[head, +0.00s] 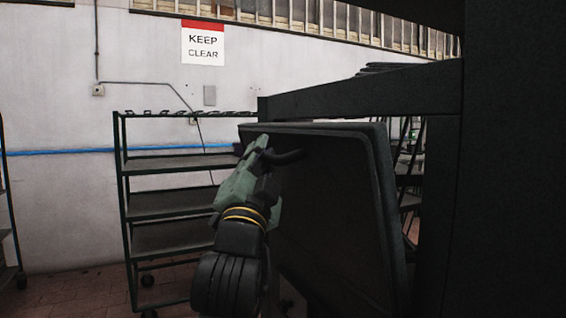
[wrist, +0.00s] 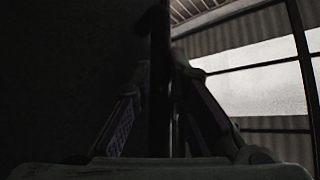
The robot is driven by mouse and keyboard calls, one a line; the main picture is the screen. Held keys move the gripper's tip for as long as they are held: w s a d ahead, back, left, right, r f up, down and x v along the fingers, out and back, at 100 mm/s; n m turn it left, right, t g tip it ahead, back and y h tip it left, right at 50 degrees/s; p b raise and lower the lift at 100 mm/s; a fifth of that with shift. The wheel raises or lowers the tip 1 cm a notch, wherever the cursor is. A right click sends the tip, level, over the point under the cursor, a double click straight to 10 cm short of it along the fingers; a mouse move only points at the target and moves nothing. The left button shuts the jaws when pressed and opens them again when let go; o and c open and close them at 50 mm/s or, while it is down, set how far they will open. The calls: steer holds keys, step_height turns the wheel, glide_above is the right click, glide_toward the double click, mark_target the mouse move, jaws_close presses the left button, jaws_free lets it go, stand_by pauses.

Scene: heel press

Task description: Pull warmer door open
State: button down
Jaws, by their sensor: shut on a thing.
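The warmer door (head: 335,205) is a dark panel, swung partly out from the dark warmer frame (head: 365,94) in the head view. My gripper (head: 262,150) is at the door's upper left part, shut on the dark door handle (head: 288,156). In the wrist view the handle (wrist: 160,90) is a dark upright bar between the two fingers of my gripper (wrist: 162,105). The door's face fills the dark left side there. The exact finger contact is hard to see in the dark. The warmer's inside is mostly hidden behind the door.
A dark green shelf rack (head: 170,205) on wheels stands to the left against the white wall. A "KEEP CLEAR" sign (head: 203,43) hangs on the wall. A large dark upright (head: 490,180) blocks the right side. Some tiled floor shows at lower left.

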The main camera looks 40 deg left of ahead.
steer(key=s+a+f+n+g+y+b, duration=0.1)
steer(key=s+f+n+g+y+b, duration=0.3)
steer(key=f+n, duration=0.4)
steer(key=s+a+f+n+g+y+b, duration=0.2)
steer(key=s+f+n+g+y+b, duration=0.1)
steer(key=f+n+g+b, duration=0.4)
steer(key=s+a+f+n+g+y+b, duration=0.1)
steer(key=s+f+n+g+y+b, duration=0.3)
steer(key=f+n, duration=0.5)
steer(key=shift+s+a+f+n+g+y+b, duration=0.15)
steer(key=shift+s+a+n+g+y+b, duration=0.2)
steer(key=shift+n+g+y+b, duration=1.15)
steer(key=shift+g+h+p, duration=0.35)
steer(key=shift+g+h, duration=0.05)
steer(key=shift+h, duration=0.2)
steer(key=c, duration=1.8)
jaws_free()
steer(key=shift+c, duration=0.2)
steer(key=shift+f, duration=0.1)
